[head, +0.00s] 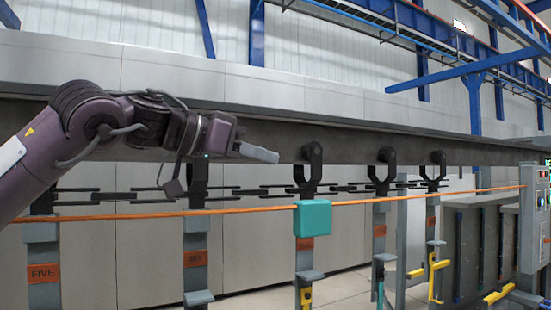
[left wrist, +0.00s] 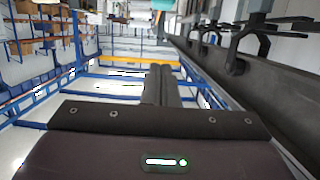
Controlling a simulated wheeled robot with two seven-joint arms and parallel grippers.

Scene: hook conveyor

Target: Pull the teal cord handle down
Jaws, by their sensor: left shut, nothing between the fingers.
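The teal cord handle (head: 312,218) is a small block on an orange cord (head: 150,214) that runs across the head view. It hangs in front of a grey hanger post. My left gripper (head: 272,155) points right, above and to the left of the handle, apart from it. Its fingers are shut together and empty. In the left wrist view the shut fingers (left wrist: 161,86) show in the middle. A small teal patch (left wrist: 164,4) at that view's top edge may be the handle; I cannot tell. My right gripper is not in view.
A dark overhead rail (head: 350,150) with hooks and a black chain (head: 255,190) runs behind the cord. Grey hangers with orange labels (head: 43,273) hang below. A control box with buttons (head: 535,215) stands at the right. Yellow hooks (head: 436,275) hang at lower right.

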